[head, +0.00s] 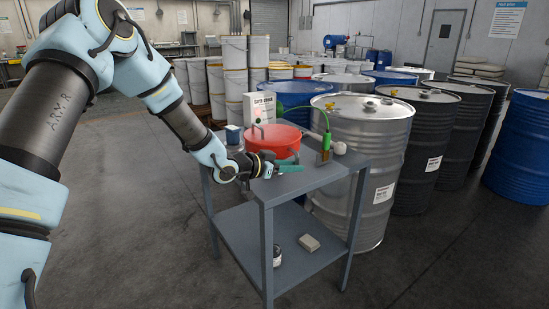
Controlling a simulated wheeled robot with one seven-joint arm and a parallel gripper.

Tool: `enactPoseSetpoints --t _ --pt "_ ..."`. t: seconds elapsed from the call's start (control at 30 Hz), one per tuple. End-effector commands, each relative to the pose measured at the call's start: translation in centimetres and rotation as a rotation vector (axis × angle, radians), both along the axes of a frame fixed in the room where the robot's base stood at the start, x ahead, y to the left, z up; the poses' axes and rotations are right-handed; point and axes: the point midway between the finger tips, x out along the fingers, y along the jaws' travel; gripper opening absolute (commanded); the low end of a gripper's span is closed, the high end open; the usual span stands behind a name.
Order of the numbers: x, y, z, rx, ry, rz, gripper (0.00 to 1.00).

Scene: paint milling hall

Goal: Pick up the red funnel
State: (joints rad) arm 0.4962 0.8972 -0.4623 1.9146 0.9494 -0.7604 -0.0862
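The red funnel (273,138) appears as a wide, round red shape on the top of a grey two-level cart (300,185). Its lower part is partly hidden by my gripper, and I cannot make out its spout. My gripper (276,169) is low over the cart top, just in front of the funnel on the near side. A teal bar (291,169) shows at the fingertips; I cannot tell if it is part of the gripper or a separate thing. The gap between the fingers is not clear, nor whether they touch the funnel.
A silver drum (366,170) stands close at right. Floor at left is clear.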

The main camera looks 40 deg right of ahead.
Motion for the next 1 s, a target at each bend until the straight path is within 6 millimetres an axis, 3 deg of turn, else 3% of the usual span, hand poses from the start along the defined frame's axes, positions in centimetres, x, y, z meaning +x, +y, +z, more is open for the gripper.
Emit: enactPoseSetpoints --t 0.4,0.7,1.0 --pt "-0.3 -4.5 -1.6 0.002 0.002 0.001 0.30" --pt "-0.2 -5.1 -1.9 0.003 0.000 0.002 0.30" --pt "-0.3 -5.1 -1.9 0.003 0.000 0.001 0.00"
